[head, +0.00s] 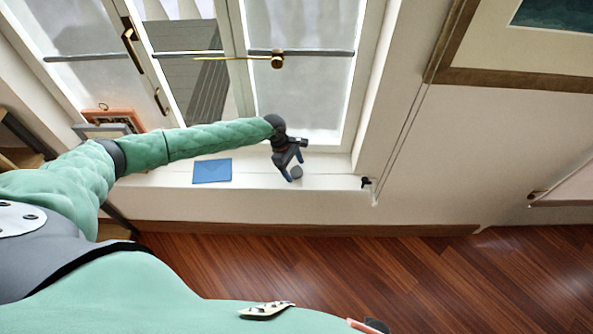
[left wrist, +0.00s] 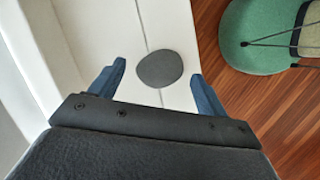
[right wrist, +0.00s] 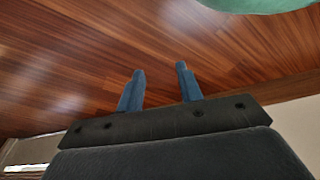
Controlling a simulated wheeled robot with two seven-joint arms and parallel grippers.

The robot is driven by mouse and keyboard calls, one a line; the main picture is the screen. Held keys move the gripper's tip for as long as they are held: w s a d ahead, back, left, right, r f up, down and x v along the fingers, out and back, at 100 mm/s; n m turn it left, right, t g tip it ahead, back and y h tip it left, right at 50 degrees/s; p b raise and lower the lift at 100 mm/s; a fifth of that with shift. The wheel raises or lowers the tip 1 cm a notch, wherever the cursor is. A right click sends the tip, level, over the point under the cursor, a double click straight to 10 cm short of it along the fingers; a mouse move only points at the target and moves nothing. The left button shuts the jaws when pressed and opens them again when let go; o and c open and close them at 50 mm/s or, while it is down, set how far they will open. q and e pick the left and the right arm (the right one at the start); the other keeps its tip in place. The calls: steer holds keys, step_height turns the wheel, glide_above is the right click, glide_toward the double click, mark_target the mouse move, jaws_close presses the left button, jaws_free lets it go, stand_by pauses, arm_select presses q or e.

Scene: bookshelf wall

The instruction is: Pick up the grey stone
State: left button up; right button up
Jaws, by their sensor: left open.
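The grey stone (head: 296,172) is a small, smooth, rounded stone on the white window sill. In the left wrist view the stone (left wrist: 160,69) shows as a dark grey oval between and just beyond the fingertips. My left gripper (head: 291,169) is open, with its blue fingers over the sill at the stone. In its wrist view the left gripper (left wrist: 158,78) has one finger on each side of the stone, with gaps between. My right gripper (right wrist: 159,73) has its fingers apart and nothing between them, with wooden floor beyond.
A blue envelope (head: 212,171) lies on the sill (head: 330,170) left of the stone. Framed items (head: 115,119) stand at the sill's left end. The window (head: 300,90) rises behind, and a small dark object (head: 366,182) is at the right end. The wooden floor (head: 420,275) is clear.

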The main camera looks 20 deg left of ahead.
arm_select(q)
steer(key=shift+d+f, duration=0.25)
steer(key=shift+f, duration=0.35)
steer(key=shift+c, duration=0.5)
steer(key=c, duration=1.1)
steer(key=shift+o, duration=0.2)
